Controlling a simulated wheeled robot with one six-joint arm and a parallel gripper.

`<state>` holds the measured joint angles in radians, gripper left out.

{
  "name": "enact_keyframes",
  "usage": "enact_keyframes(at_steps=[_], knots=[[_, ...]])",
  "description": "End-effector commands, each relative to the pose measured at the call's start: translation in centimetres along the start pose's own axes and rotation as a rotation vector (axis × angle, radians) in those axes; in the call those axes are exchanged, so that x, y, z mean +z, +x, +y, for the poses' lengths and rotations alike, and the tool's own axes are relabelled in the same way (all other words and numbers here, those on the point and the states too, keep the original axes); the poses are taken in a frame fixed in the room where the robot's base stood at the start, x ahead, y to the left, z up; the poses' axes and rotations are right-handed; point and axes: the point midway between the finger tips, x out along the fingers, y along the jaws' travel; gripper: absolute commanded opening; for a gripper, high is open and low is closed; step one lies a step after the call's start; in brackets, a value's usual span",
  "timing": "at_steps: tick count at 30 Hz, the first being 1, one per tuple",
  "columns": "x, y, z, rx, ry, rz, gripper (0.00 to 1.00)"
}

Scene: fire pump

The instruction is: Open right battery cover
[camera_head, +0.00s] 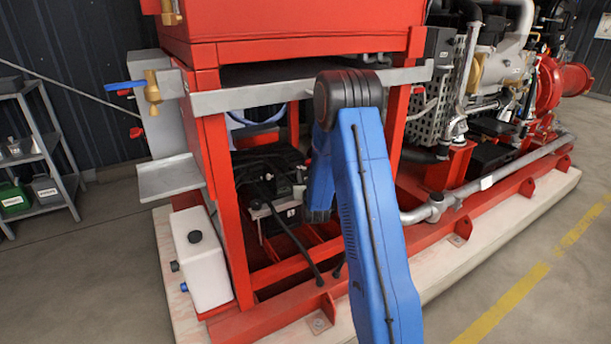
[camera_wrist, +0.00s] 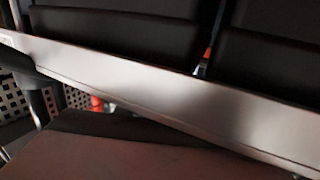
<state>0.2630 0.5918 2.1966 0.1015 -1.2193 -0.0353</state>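Dark batteries (camera_head: 265,185) sit low inside the red pump frame in the head view, with black cables running from them. My blue arm stands in front and hides part of that bay. I cannot pick out the right battery cover with certainty. In the wrist view, two dark panels (camera_wrist: 115,30) and (camera_wrist: 265,65) stand side by side behind a pale metal rail (camera_wrist: 150,85); I cannot tell whether either is a battery cover. My gripper shows in neither view, and its fingers are hidden from the head view behind my arm or the frame.
Red frame posts (camera_head: 225,205) and a grey horizontal bar (camera_head: 245,98) border the bay. A white tank (camera_head: 203,265) stands at the front left corner. A shelf (camera_head: 35,155) stands at the far left. Engine parts (camera_head: 480,90) fill the right. Floor (camera_head: 75,290) is clear at the front left.

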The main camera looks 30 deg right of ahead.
Motion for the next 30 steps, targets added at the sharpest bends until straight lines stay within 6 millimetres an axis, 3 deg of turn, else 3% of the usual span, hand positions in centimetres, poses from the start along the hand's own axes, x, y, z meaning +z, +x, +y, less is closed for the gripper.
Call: enact_keyframes(at_steps=[11,16,30], knots=[[0.01,0.58,0.01,0.0,0.0,0.0,0.35],[0.0,0.57,0.02,0.0,0.0,0.0,0.0],[-0.7,0.65,0.24,0.0,0.067,-0.025,0.0]])
